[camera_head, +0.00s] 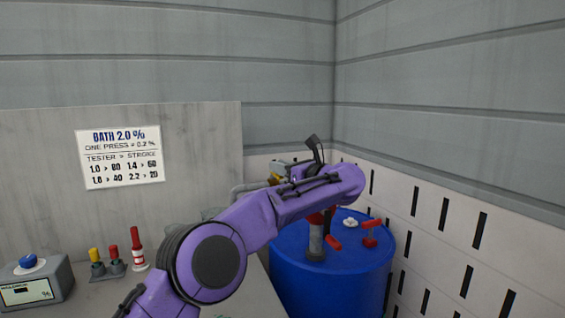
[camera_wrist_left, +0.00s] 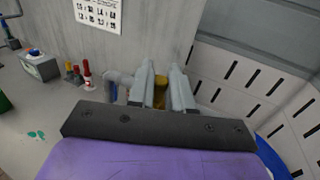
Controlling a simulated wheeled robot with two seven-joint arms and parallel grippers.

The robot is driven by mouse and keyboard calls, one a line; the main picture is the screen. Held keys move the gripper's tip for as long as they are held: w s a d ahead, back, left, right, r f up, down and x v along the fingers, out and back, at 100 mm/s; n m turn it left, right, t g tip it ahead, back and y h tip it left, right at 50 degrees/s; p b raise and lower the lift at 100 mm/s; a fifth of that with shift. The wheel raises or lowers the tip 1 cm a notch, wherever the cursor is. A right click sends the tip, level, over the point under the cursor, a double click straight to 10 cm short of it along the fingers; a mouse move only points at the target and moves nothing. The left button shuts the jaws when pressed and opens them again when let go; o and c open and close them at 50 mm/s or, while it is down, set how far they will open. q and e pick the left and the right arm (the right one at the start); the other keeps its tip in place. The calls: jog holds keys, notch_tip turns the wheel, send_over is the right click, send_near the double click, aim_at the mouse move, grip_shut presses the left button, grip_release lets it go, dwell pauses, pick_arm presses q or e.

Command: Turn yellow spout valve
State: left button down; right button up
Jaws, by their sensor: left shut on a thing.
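The yellow spout valve (camera_wrist_left: 160,88) shows as a small yellow part between the two grey fingers of my left gripper (camera_wrist_left: 160,82) in the left wrist view. The fingers are shut on it. In the head view a bit of yellow (camera_head: 275,180) shows at my left gripper (camera_head: 276,172), mostly hidden behind my purple forearm. A grey curved pipe (camera_head: 242,189) is just left of it. The valve's turn angle cannot be told. My right gripper is in neither view.
A blue drum (camera_head: 325,270) with red-handled fittings (camera_head: 370,238) stands below and right of my forearm. A tester (camera_head: 32,283) and bottles with red (camera_head: 137,250) and yellow (camera_head: 96,258) tops stand on the bench at left. A printed sign (camera_head: 120,157) hangs behind. A slotted white wall is close at right.

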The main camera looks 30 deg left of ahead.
pick_arm(q)
jog(key=shift+a, duration=0.2)
jog(key=c, duration=1.1)
grip_release()
jog(key=shift+a, duration=0.1)
jog(key=shift+w+a+f, duration=0.3)
jog(key=shift+a+f, duration=0.05)
jog(key=shift+a, duration=0.1)
jog(key=b+v, duration=0.3)
jog(key=v, duration=0.7)
jog(key=shift+d, duration=0.25)
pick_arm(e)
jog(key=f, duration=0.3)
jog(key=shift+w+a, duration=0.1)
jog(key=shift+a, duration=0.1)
